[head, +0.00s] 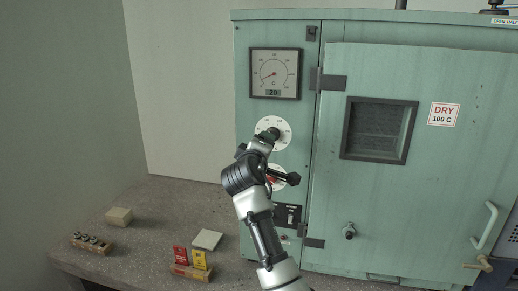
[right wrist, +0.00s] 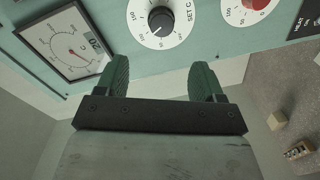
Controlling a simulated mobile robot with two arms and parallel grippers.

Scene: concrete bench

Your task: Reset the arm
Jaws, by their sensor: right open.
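My right arm reaches up from the bottom of the head view to the green oven's control panel. My right gripper (head: 269,136) has green fingertips in front of the upper white dial (head: 284,127) and partly hides it. In the right wrist view my right gripper (right wrist: 161,72) is open and empty. The dial's black knob (right wrist: 160,19), marked SET C, appears beyond the fingertips, in line with the gap between them and apart from them. My left gripper is not in view.
A gauge (head: 275,73) reading 20 sits above the dial. A lower dial (head: 280,171) with a red centre is partly behind my arm. The oven door (head: 420,190) is shut. The bench (head: 140,230) holds a beige block (head: 119,216), a pale square (head: 207,240) and red and yellow cards (head: 200,259).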

